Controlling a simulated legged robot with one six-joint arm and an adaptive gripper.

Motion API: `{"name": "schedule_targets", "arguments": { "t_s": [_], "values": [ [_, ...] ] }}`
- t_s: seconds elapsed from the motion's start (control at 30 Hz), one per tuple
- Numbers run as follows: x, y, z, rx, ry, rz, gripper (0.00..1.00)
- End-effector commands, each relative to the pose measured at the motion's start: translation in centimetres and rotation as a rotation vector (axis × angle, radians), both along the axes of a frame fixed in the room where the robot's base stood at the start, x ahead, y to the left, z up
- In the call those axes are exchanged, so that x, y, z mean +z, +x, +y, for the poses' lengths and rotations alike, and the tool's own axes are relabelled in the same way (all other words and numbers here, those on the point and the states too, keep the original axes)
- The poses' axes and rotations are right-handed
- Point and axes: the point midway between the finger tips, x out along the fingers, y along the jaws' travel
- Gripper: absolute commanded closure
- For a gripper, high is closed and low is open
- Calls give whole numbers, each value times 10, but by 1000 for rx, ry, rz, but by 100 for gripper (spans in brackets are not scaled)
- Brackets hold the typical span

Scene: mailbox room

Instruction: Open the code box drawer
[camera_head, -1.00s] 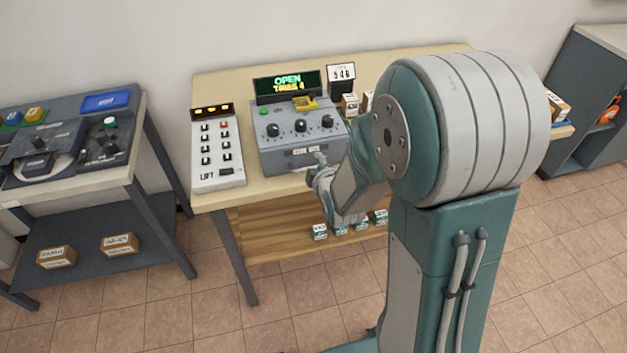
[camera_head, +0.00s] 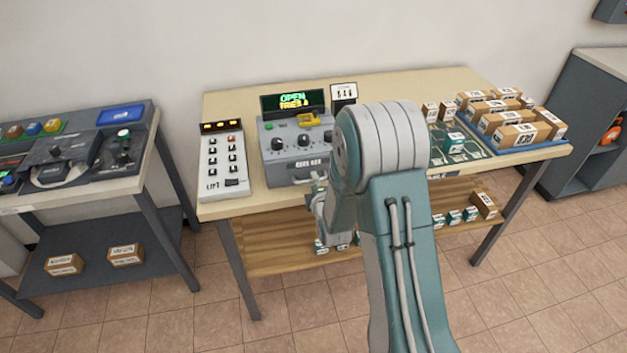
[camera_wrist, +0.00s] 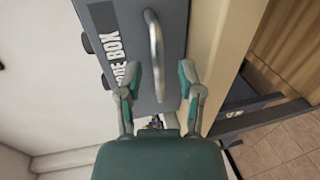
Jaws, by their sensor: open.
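The grey code box (camera_head: 292,148) stands on the wooden table with three black knobs and a lit display (camera_head: 292,101) reading OPEN above a second line. Its drawer front (camera_wrist: 135,50) with the CODE BOX label shows in the wrist view, with a silver bar handle (camera_wrist: 155,55) on it. My gripper (camera_wrist: 162,75) is open in front of the drawer, one finger on each side of the handle's lower end. I cannot tell whether a finger touches the handle. In the head view my arm hides much of the gripper (camera_head: 318,190).
A white LIFT keypad (camera_head: 223,160) stands left of the box. Brown parcels (camera_head: 515,135) lie in a blue tray at the right end of the table. Small boxes sit on the shelf below. A second grey table (camera_head: 145,165) is at the left.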

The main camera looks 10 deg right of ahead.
Motion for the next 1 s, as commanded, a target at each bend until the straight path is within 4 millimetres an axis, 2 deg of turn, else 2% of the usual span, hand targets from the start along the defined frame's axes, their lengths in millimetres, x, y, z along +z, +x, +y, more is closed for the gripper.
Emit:
{"name": "schedule_targets", "arguments": {
  "t_s": [0.17, 0.47, 0.5, 0.57, 0.6, 1.0],
  "values": [
    [-3, 16, 0, 0, 0, 0, 52],
    [-4, 18, 0, 0, 0, 0, 52],
    [-4, 18, 0, 0, 0, 0, 70],
    [-4, 18, 0, 0, 0, 0, 96],
    [-4, 18, 0, 0, 0, 0, 100],
    [-6, 18, 0, 0, 1, 5, 100]
  ]
}}
